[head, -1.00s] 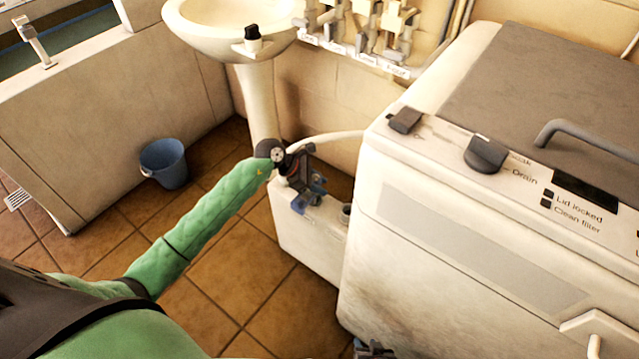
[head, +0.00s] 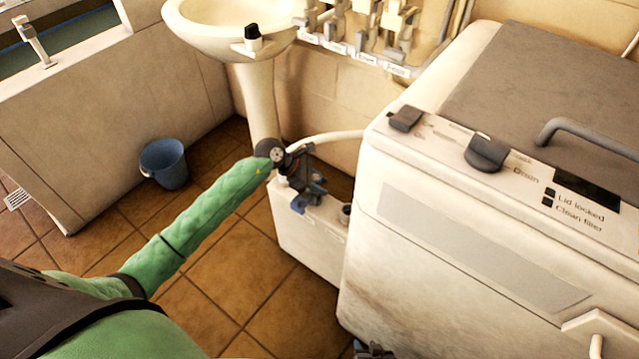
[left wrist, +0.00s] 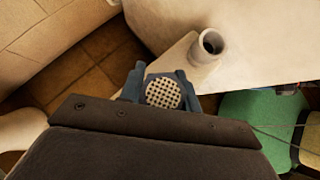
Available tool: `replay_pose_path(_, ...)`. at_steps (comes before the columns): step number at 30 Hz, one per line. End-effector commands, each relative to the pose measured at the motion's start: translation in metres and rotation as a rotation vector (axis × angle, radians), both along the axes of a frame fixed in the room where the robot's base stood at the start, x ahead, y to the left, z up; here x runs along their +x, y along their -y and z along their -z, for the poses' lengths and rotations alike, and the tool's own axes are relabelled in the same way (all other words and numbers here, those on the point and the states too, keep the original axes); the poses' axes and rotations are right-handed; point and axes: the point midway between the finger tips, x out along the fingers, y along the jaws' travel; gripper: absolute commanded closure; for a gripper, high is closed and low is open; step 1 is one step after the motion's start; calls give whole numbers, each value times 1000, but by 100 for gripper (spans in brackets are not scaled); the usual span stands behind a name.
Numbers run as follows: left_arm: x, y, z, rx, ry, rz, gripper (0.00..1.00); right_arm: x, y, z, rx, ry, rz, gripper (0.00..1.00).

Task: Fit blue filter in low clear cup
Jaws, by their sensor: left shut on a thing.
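My left gripper (head: 308,196) is over the top of a low white box (head: 312,240) beside the large white machine. In the left wrist view my left gripper (left wrist: 160,88) is shut on a round piece with a pale grid face (left wrist: 162,93), which I take to be the blue filter; its sides are mostly hidden by the blue-grey fingers. A round open cup or neck (left wrist: 210,42) stands on the box, apart from the held filter; it also shows in the head view (head: 346,210). I cannot tell if it is clear. My right gripper (head: 373,350) is barely in view at the bottom edge.
The white machine (head: 430,250) closes off the right side, close to the cup. A pale hose (head: 330,137) runs behind my left gripper. A washbasin (head: 225,25) on a pedestal stands behind. A blue bucket (head: 164,163) sits left on the clear tiled floor.

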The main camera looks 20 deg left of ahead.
Motion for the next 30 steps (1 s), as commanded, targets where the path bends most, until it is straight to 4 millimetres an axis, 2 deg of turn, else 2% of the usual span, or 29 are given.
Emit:
replay_pose_path(29,0,0,8,0,1,-1,90,7,0,6,-1,8,0,64)
replay_pose_path(30,0,0,7,0,1,-1,61,6,0,6,0,7,1,64)
